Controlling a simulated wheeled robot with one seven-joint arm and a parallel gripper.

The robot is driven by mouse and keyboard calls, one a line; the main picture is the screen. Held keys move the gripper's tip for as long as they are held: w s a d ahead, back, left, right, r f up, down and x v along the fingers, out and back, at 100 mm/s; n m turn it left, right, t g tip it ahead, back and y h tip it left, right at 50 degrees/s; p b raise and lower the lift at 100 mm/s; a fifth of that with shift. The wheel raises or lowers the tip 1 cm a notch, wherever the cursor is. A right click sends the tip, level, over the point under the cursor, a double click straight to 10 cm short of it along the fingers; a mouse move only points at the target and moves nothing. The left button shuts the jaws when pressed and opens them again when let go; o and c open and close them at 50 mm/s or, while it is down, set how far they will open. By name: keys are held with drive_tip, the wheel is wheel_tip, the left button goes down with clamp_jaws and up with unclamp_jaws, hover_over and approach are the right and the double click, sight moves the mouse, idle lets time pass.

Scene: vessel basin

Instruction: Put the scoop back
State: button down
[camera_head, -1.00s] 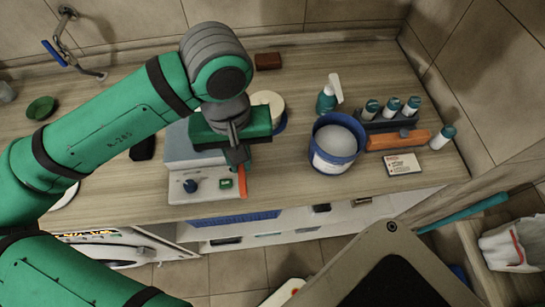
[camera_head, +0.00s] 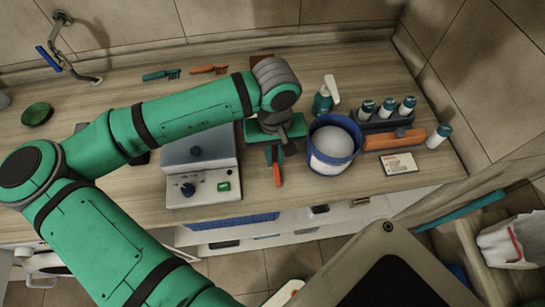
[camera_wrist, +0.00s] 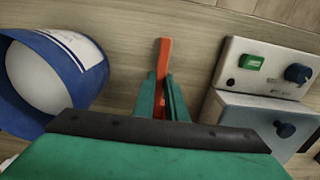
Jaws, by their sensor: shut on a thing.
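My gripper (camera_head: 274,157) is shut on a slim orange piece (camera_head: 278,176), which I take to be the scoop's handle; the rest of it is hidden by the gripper. In the wrist view, the orange handle (camera_wrist: 165,58) sticks out between my green fingers (camera_wrist: 163,98). A blue tub (camera_head: 322,165) with a white label and pale contents stands just right of my gripper. The tub (camera_wrist: 80,85) fills the left of the wrist view. The gripper is beside the tub, not over its opening.
A grey device (camera_head: 205,188) with a knob and green switch stands left of my gripper. A spray bottle (camera_head: 322,102), a rack of small bottles (camera_head: 385,122), an orange object (camera_head: 395,140), a card (camera_head: 398,163) and a loose bottle (camera_head: 439,136) lie around the tub's far and right sides.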

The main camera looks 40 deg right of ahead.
sight(275, 159)
drive_tip(key=shift+f, duration=0.35)
drive_tip(key=shift+f, duration=0.1)
drive_tip(key=c, duration=1.8)
unclamp_jaws()
wheel_tip(275, 159, up, 12)
drive_tip(key=shift+d, duration=0.1)
